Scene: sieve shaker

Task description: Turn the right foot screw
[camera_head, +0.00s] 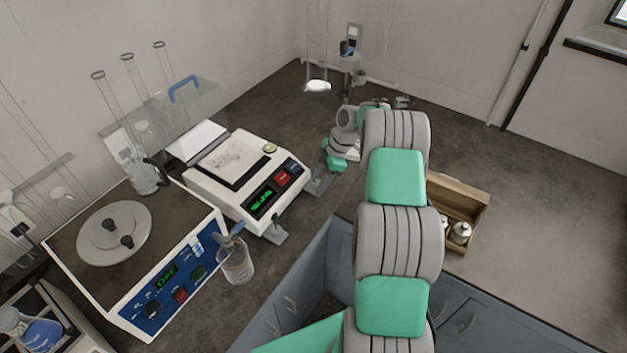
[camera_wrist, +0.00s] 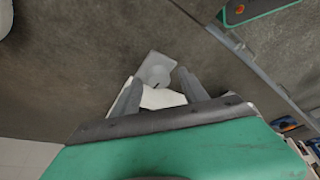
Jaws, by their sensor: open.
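The white balance (camera_head: 233,180), with a lit green display and a red button, stands on the dark bench. A flat grey foot (camera_head: 318,184) juts out at its right front corner, and a second foot (camera_head: 277,235) shows at its other front corner. In the wrist view, a grey foot screw (camera_wrist: 158,76) sits on its foot plate (camera_wrist: 153,60) beside the white housing (camera_wrist: 163,99). My gripper (camera_wrist: 158,88) is open, with one finger on each side of the screw. I cannot tell whether the fingers touch it. In the head view my arm largely hides the gripper.
A blue-fronted device (camera_head: 105,245) with a round lid stands left of the balance. Glass tubes and a stand (camera_head: 350,70) are behind. A wooden box (camera_head: 462,190) lies right of my arm. The right bench is mostly clear.

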